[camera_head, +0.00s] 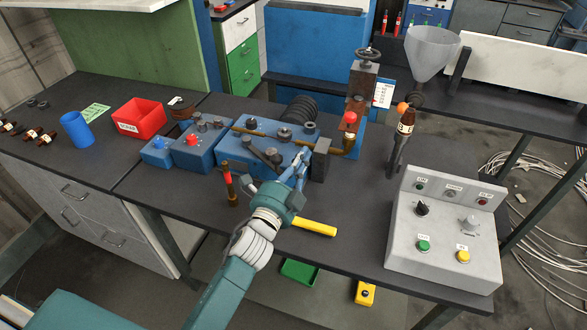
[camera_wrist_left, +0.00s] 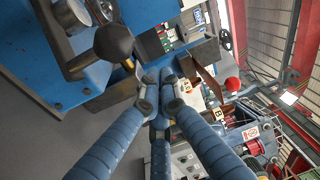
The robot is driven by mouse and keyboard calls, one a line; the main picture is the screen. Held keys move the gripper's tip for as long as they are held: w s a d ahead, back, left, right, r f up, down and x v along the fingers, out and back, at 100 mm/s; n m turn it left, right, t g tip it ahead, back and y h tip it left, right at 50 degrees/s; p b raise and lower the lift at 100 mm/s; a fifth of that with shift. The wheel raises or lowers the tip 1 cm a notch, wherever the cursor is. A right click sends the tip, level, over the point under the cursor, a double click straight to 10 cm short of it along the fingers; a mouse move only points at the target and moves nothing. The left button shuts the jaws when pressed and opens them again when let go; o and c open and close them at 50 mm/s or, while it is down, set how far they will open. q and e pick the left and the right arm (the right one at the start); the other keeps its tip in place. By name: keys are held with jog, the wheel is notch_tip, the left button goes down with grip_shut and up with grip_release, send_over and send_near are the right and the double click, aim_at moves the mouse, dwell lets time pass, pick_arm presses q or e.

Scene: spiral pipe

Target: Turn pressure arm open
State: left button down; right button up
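The blue machine (camera_head: 240,152) stands on the dark workbench. A dark lever (camera_head: 262,153), which looks like the pressure arm, lies across its front top. My left gripper (camera_head: 300,165) reaches up to the machine's front right corner, beside a dark grey block (camera_head: 320,163). In the left wrist view a black ball knob (camera_wrist_left: 113,42) on a short rod points toward the blue fingers of my left gripper (camera_wrist_left: 158,92). The fingertips look close together; I cannot tell whether they touch or hold the rod. My right gripper is not in view.
A grey control box (camera_head: 445,240) stands at the right. A bottle (camera_head: 406,123) sits on a dark stand. A yellow bar (camera_head: 314,228) lies near the front edge. A red bin (camera_head: 140,118) and a blue cup (camera_head: 76,130) stand at the left.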

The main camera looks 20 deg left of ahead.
pick_arm(q)
jog(key=s+a, duration=0.1)
jog(key=s+a+p, duration=0.1)
jog(key=a, duration=0.1)
jog(key=shift+s+a+f, duration=0.15)
jog(key=shift+a+f, duration=0.05)
jog(key=shift+f, duration=0.15)
jog(key=s+a+m+g+h+p, duration=0.1)
jog(key=s+a+m+h, duration=0.2)
jog(key=s+a+h, duration=0.1)
jog(key=shift+s+a+h, duration=0.4)
jog(key=shift+s+a, duration=0.05)
jog(key=shift+s, duration=0.15)
jog(key=shift+p, duration=0.3)
